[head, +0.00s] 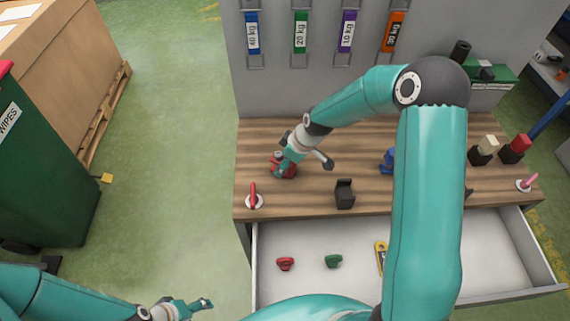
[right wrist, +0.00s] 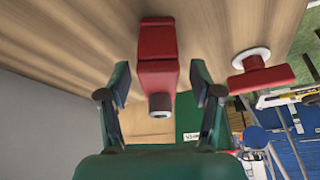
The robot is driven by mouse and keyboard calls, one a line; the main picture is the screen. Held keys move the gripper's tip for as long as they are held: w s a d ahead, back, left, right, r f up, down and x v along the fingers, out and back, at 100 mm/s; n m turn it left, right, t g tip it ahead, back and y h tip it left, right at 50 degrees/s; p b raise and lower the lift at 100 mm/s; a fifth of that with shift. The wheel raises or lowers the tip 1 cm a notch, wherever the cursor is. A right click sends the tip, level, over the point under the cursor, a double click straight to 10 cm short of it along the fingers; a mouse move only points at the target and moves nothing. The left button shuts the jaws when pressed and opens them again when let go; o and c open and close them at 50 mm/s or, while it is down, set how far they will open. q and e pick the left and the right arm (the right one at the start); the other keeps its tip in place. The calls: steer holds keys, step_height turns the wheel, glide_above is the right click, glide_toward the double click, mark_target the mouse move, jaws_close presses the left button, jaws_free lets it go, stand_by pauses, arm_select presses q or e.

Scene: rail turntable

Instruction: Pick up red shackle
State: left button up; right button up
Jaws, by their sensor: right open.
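A red piece with a grey round end (right wrist: 157,72) stands on the wooden bench, between the two fingers of my right gripper (right wrist: 160,92) in the right wrist view. The fingers are apart, with a gap on each side of it. In the head view this red piece (head: 277,170) is partly hidden by my right gripper (head: 283,164). A small red shackle-like piece (head: 286,263) lies in the open drawer beside a green one (head: 333,260). My left gripper (head: 190,307) is low at the left, away from the bench, too small to read.
A red handle on a white disc (head: 254,199) stands at the bench's front left corner and is right of my right gripper in the wrist view (right wrist: 262,76). A black holder (head: 344,194) and blue piece (head: 387,161) stand nearby. The drawer (head: 310,234) is open.

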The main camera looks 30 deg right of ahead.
steer(key=c, duration=1.2)
jaws_close()
steer(key=shift+r, duration=0.2)
